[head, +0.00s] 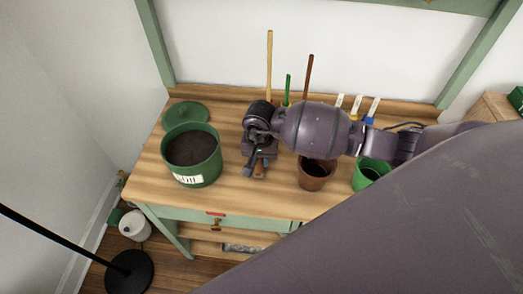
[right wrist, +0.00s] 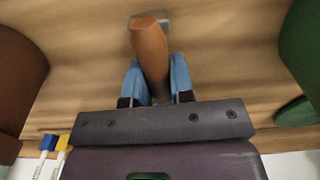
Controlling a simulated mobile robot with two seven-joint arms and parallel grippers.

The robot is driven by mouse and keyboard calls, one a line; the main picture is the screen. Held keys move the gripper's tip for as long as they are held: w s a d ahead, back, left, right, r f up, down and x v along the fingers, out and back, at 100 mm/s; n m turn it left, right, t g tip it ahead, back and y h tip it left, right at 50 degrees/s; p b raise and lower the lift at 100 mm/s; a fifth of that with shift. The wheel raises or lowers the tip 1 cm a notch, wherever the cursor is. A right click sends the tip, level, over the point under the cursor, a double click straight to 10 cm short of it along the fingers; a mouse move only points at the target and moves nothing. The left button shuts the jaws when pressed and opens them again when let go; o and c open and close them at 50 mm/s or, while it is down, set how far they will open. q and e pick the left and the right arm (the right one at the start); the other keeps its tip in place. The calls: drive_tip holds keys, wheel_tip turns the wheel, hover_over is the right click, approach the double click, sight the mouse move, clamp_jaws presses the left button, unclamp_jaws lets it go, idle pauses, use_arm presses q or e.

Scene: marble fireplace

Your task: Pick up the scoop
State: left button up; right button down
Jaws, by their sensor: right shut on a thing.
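The scoop (right wrist: 149,50) shows in the right wrist view as a brown wooden handle with a bit of grey metal by its far end; the rest is hidden. In the head view a small part of its handle (head: 259,170) shows under my right gripper (head: 258,160). The right gripper also shows in the right wrist view (right wrist: 156,84), its blue fingers on both sides of the handle, shut on it. The scoop is low over or on the wooden table; I cannot tell if it touches. My left gripper is not in view.
A brown pot (head: 315,176) and a green pot (head: 370,174) stand to the right. Tall handles and colored tags (head: 356,106) are at the back. The table's front left (head: 165,190) is clear.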

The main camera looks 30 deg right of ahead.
drive_tip(key=shift+r, duration=0.6)
use_arm(q)
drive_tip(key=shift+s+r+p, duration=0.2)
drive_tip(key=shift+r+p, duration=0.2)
drive_tip(key=shift+p, duration=0.3)
use_arm(e)
wheel_tip(320, 180, up, 19)
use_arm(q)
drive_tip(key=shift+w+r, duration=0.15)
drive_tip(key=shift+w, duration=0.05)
use_arm(e)
drive_tip(key=shift+f, duration=0.1)
